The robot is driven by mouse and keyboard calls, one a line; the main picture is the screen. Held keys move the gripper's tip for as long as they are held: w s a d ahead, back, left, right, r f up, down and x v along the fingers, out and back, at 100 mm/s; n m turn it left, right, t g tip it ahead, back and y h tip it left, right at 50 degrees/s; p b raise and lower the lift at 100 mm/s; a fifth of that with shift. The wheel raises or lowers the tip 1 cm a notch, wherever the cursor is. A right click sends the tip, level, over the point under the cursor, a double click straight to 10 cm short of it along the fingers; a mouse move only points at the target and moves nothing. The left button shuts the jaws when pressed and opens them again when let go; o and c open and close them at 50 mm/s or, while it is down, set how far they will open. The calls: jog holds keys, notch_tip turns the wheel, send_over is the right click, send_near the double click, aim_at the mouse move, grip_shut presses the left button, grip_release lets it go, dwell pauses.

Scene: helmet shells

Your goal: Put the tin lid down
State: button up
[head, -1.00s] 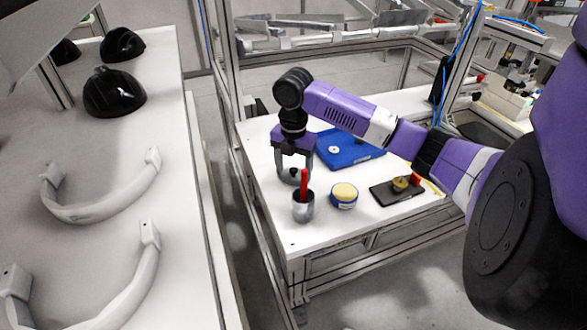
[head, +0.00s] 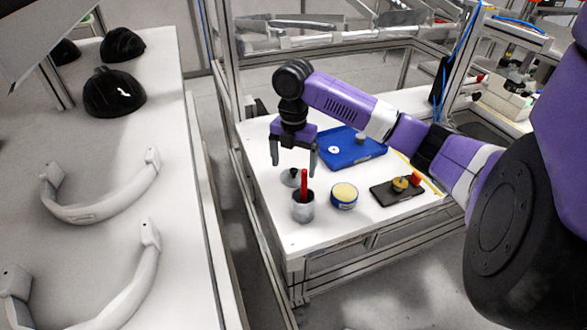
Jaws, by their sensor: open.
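The tin lid (head: 290,178), a small grey disc with a dark knob, lies on the white table behind the grey cup, which partly hides it. My gripper (head: 295,170) is open and empty just above the lid, its fingers spread to either side and apart from it. The round tin (head: 344,195), blue and white with a pale yellow top face, stands uncovered to the right of the cup.
The grey cup (head: 303,208) holds an upright red-handled item (head: 304,184). A blue tray (head: 331,161) with a white ring and a grey cylinder lies behind. A dark board (head: 383,194) with brass and orange-red pieces lies right. The table's front left corner is clear.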

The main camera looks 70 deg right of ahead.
aim_at(294, 170)
notch_tip(294, 170, up, 10)
dwell(0.3)
jog(key=shift+f, duration=0.1)
dwell(0.5)
